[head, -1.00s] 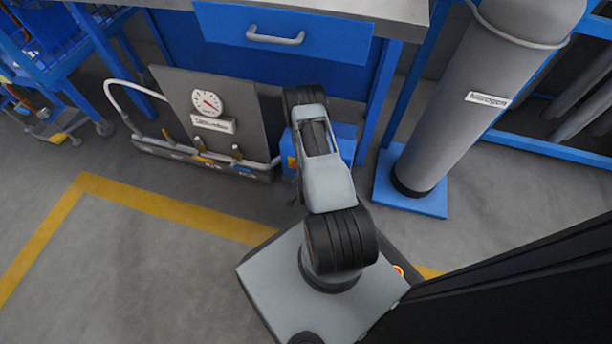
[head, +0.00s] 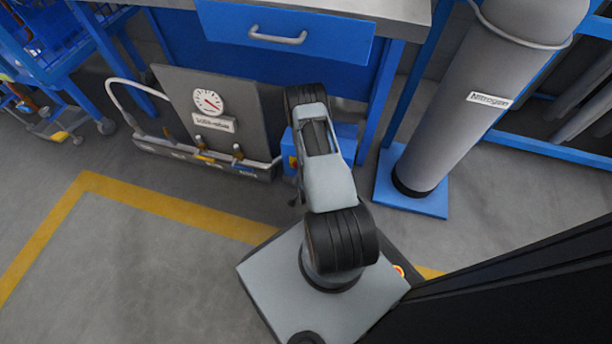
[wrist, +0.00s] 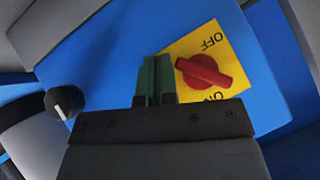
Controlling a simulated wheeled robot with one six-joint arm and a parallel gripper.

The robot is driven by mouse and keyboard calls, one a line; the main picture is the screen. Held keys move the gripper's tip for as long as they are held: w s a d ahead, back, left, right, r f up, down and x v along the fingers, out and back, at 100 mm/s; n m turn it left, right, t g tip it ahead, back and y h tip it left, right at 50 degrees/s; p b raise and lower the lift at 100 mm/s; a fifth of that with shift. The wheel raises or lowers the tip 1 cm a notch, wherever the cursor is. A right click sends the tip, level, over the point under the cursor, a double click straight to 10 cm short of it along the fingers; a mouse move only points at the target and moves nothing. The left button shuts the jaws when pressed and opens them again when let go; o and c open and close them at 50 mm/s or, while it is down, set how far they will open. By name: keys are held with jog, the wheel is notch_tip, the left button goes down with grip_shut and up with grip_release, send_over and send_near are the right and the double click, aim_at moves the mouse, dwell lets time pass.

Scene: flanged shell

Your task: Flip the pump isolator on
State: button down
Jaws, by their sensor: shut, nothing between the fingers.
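The pump isolator is a red rotary handle (wrist: 203,72) on a yellow plate (wrist: 190,46) on a blue box (wrist: 110,50). The plate reads OFF and ON, upside down in the wrist view. The handle lies slantwise between the two words; which one it marks I cannot tell. My gripper (wrist: 156,62) has green fingers closed together with nothing between them. The fingertips are just left of the handle in the picture; whether they touch it is unclear. In the head view my arm hides the gripper and part of the blue box (head: 346,139).
A black knob (wrist: 64,101) with a white mark sits left of my fingers. In the head view, a grey panel with a gauge (head: 208,102) stands left of the box. A nitrogen cylinder (head: 465,125) stands on the right. A workbench drawer (head: 285,30) is above.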

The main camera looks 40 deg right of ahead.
jog(key=shift+r, duration=0.15)
jog(key=shift+w+r+p, duration=0.1)
jog(key=shift+r+p, duration=0.55)
jog(key=shift+r, duration=0.15)
jog(key=p+v, duration=0.8)
jog(key=v, duration=0.5)
jog(key=shift+s, duration=0.35)
jog(key=shift+r, duration=0.15)
